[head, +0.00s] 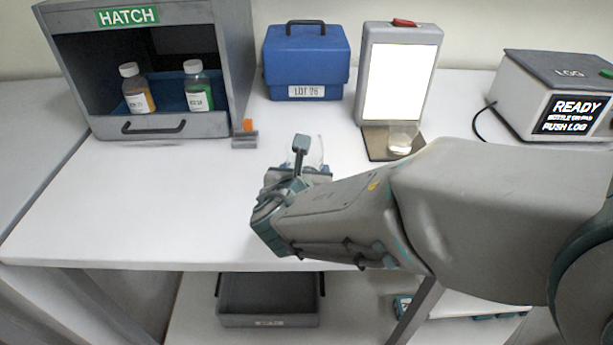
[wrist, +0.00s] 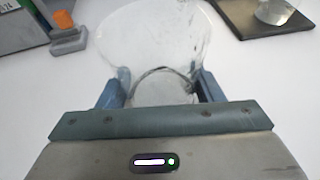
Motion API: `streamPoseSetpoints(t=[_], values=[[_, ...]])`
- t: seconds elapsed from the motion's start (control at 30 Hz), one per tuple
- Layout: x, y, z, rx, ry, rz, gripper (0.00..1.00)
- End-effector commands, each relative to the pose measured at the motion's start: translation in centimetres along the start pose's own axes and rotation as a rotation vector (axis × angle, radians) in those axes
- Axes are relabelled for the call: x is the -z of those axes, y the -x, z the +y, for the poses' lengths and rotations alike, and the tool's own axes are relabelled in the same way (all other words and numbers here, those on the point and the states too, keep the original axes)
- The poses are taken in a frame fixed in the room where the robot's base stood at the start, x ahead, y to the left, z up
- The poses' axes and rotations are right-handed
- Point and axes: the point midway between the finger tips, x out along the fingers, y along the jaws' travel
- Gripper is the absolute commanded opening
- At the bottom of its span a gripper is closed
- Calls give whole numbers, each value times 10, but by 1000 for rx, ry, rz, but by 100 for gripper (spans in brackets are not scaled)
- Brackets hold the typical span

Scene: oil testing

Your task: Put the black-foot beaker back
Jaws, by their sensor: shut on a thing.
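My gripper (head: 305,172) is over the middle of the white table and shut on a clear glass beaker (head: 317,152). In the wrist view the beaker (wrist: 150,40) sits between the two blue fingers of the gripper (wrist: 160,88), its wide mouth away from the palm. A dark curved line, perhaps its black foot, shows between the fingers. The beaker's base is partly hidden, and I cannot tell whether it touches the table. A second small clear beaker (head: 402,138) with pale liquid stands on a dark pad (head: 378,150) before a lit panel (head: 398,85).
The grey hatch (head: 105,126) at back left holds two bottles; an orange-topped grey block (head: 246,138) stands by its right corner. A blue case (head: 306,65) is at the back and a log box (head: 540,90) at right. A dark tray (head: 268,300) is below. The left tabletop is clear.

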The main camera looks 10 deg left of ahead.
Motion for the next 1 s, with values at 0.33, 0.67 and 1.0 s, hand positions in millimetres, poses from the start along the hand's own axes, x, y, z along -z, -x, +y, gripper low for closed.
streamPoseSetpoints(t=[0.33, 0.67, 1.0], values=[[10, -4, 0, -1, 0, -1, 33], [14, -6, 0, 0, 0, -1, 82], [8, -3, 0, -1, 1, -1, 82]])
